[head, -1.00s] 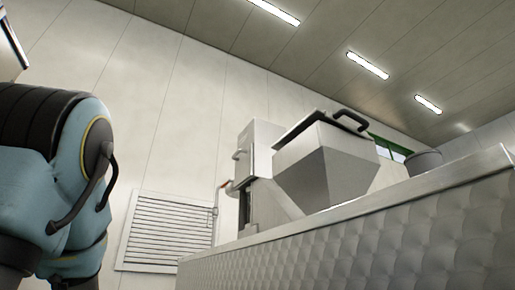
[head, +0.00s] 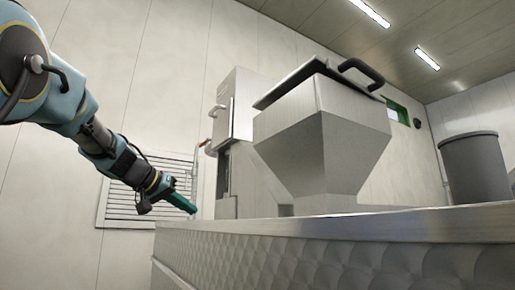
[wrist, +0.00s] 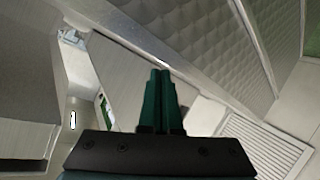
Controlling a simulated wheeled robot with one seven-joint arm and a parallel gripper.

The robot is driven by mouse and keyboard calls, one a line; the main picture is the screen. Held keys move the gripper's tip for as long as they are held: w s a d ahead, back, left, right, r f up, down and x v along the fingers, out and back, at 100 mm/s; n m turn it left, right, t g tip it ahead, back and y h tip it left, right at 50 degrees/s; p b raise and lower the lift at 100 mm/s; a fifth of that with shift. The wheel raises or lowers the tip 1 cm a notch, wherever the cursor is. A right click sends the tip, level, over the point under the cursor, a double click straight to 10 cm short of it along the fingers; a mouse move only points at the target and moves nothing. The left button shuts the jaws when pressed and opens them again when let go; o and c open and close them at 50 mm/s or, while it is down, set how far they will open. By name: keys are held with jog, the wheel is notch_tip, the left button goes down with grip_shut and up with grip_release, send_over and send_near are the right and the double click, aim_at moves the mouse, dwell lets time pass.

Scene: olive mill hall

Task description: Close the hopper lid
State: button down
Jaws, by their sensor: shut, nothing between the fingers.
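The steel hopper (head: 325,130) stands on the quilted-metal counter, right of centre in the head view. Its lid (head: 292,82) shows as a dark-edged slab along the top, tilted, with a black bar handle (head: 362,72) at its right. From this low angle I cannot tell how wide the lid stands open. My gripper (head: 191,209) is left of the hopper, well below the lid and apart from it, pointing down and right near the counter's left end. Its green fingers (wrist: 161,98) are together and empty in the wrist view.
The counter's steel rim (head: 350,224) runs across in front of the hopper. A tall steel cabinet (head: 233,108) with handles stands just left of the hopper. A grey bin (head: 475,168) is at the right. A louvred vent (head: 127,205) is on the wall behind my arm.

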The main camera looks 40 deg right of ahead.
jog(key=s+d+r+m+g+h+p, duration=0.2)
jog(key=s+r+m+h, duration=0.15)
jog(key=r, duration=0.85)
jog(key=s+d+r+m+g+h+p, duration=0.25)
jog(key=s+r, duration=0.25)
jog(key=r, duration=0.8)
jog(key=s+d+r+m+g+h+p, duration=0.2)
jog(key=s+r+m, duration=0.25)
jog(key=r, duration=0.75)
jog(key=p+x, duration=0.7)
jog(key=x, duration=0.3)
jog(key=shift+n+t, duration=0.45)
jog(key=shift+a+f, duration=0.2)
jog(key=shift+f, duration=0.6)
jog(key=shift+a+f, duration=0.2)
jog(key=shift+f, duration=0.65)
jog(key=shift+a+f, duration=0.15)
jog(key=shift+f, duration=0.65)
